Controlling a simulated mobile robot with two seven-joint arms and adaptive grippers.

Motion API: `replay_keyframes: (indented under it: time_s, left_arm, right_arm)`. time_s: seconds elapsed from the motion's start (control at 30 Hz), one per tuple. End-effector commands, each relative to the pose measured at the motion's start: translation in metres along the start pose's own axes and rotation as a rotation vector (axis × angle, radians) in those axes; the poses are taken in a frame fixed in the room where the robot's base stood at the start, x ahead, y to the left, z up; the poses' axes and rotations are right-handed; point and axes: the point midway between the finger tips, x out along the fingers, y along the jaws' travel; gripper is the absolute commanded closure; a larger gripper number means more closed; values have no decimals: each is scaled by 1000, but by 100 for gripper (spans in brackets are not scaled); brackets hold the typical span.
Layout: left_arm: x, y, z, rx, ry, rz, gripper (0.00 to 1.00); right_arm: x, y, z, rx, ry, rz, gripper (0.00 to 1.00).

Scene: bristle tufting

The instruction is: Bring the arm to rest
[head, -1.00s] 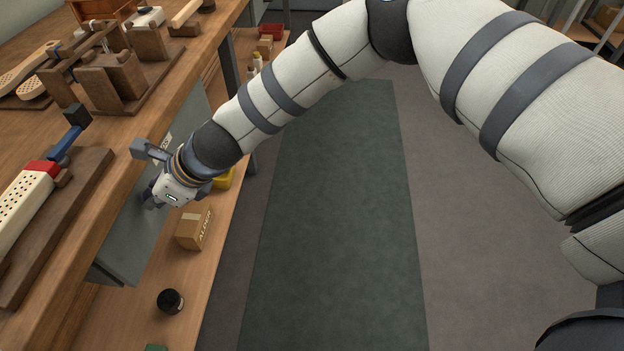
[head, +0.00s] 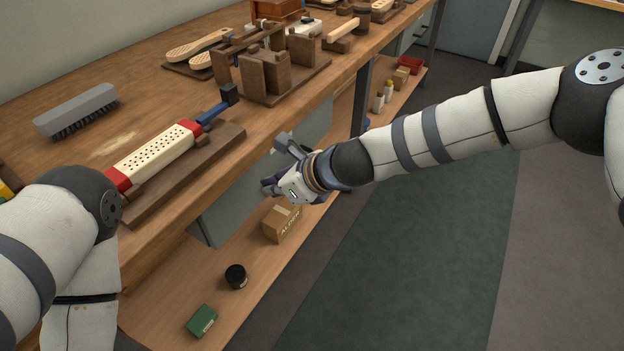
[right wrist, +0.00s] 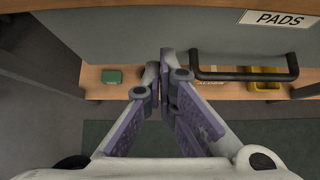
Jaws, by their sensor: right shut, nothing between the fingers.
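My right gripper (head: 268,187) is in front of the workbench's edge, above the lower shelf, with the arm reaching in from the right. In the right wrist view its purple-padded fingers (right wrist: 164,82) meet at the tips, shut and empty. Beyond the fingers is a grey front with a dark bar handle (right wrist: 245,74) and a white label reading PADS (right wrist: 275,19). The handle lies to the right of the fingertips in that view; I cannot tell how far apart they are. My left arm (head: 50,230) shows at the lower left; its gripper is out of view.
The workbench top (head: 50,155) holds a grey brush (head: 77,108), a perforated white-and-red block (head: 155,155) on a wooden base, and wooden fixtures. The lower shelf (head: 165,290) holds an ALDER box (head: 282,222), a dark jar (head: 236,276) and a green box (head: 202,321). The green floor mat (head: 420,240) is clear.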

Motion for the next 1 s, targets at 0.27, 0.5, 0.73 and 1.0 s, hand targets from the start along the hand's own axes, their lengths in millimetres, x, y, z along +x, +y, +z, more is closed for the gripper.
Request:
replay_keyframes:
  time_s: [0.27,0.5,0.73,1.0]
  left_arm:
    - [-22,0,-8,-2,51,3,20]
    - [-28,1,-10,-2,63,4,20]
    - [-31,1,-11,-2,71,4,20]
    - [-52,1,-19,-3,124,7,20]
  right_arm:
    - [-77,-3,4,-3,-4,-6,100]
    - [-101,-1,0,-2,1,-1,100]
    - [-95,22,-41,-126,88,30,100]
    - [-143,142,-261,-981,448,395,100]
